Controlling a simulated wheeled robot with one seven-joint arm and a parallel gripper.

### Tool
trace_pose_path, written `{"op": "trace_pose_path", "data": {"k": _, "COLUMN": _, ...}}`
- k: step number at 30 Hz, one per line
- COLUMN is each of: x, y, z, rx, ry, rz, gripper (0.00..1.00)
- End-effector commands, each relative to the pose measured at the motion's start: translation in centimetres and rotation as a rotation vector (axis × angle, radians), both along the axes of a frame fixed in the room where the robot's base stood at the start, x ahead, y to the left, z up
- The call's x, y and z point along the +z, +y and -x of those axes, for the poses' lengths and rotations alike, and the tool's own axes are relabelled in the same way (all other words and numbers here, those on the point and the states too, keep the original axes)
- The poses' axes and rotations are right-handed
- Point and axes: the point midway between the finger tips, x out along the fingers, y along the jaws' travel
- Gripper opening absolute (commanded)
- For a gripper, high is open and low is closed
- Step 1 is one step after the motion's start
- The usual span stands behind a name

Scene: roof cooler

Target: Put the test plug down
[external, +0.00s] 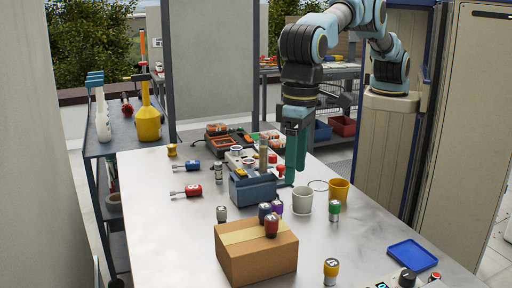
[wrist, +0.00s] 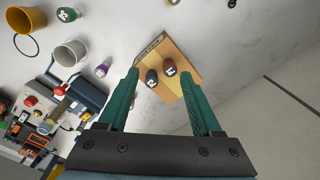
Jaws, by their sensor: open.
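My gripper (external: 297,166) hangs over the far part of the bench, near the blue bin. In the wrist view my gripper (wrist: 161,78) has its two teal fingers spread with nothing held between them. Several small plugs with coloured caps are in view; which one is the test plug I cannot tell. A red-capped plug (external: 271,225) and a dark blue-capped plug (external: 264,213) stand on the cardboard box (external: 257,262). In the wrist view the red-capped one (wrist: 170,69) and dark one (wrist: 151,77) appear beyond and between the fingers, apart from them.
A purple-capped plug (external: 278,208), green-capped plug (external: 335,210), yellow-capped plug (external: 331,271) and grey plug (external: 222,214) stand on the bench. A blue bin (external: 253,189), white cup (external: 303,201), orange cup (external: 339,190) and blue tray (external: 412,255) are nearby. The bench's left front is clear.

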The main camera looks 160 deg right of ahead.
Motion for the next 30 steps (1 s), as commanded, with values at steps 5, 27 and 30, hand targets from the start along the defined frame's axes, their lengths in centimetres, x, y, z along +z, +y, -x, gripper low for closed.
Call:
{"op": "trace_pose_path", "data": {"k": 5, "x": 2.0, "y": 2.5, "z": 5.3, "rx": 0.314, "ry": -0.016, "rz": 0.020, "gripper": 0.66}}
{"op": "trace_pose_path", "data": {"k": 27, "x": 0.2, "y": 10.4, "z": 39.1, "rx": 1.443, "ry": -0.059, "rz": 0.132, "gripper": 0.66}}
{"op": "trace_pose_path", "data": {"k": 30, "x": -0.1, "y": 10.7, "z": 40.7, "rx": 1.488, "ry": -0.059, "rz": 0.137, "gripper": 0.66}}
